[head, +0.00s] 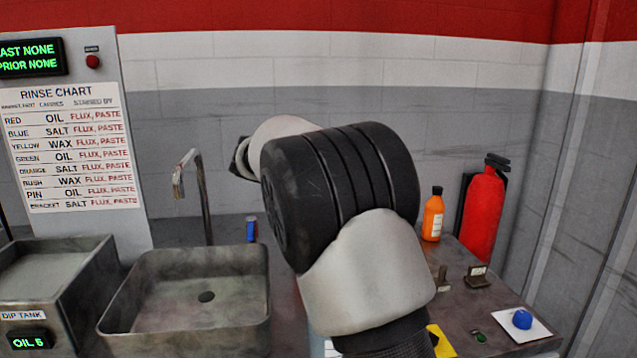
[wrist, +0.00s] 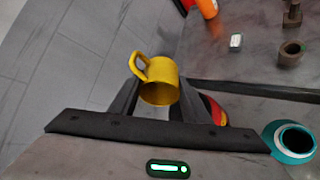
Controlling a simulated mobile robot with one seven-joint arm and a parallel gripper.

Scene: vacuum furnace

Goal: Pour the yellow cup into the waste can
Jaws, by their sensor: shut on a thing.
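In the wrist view, the yellow cup (wrist: 170,72) is between the two dark fingers of my gripper (wrist: 157,98), which is shut on it. Its handle sticks out to the upper left and its open mouth faces toward the camera. I cannot tell its exact tilt or what is inside. Grey floor tiles show beyond it. In the head view my arm hides the cup and most of the gripper. I cannot make out a waste can for certain in either view.
A teal round container (wrist: 290,140) and a red-and-yellow thing (wrist: 217,112), partly behind a finger, are near the gripper. The head view shows a sink (head: 190,300), dip tank (head: 65,290), orange bottle (head: 433,215), fire extinguisher (head: 484,212) and blue lump (head: 522,319) on a white sheet.

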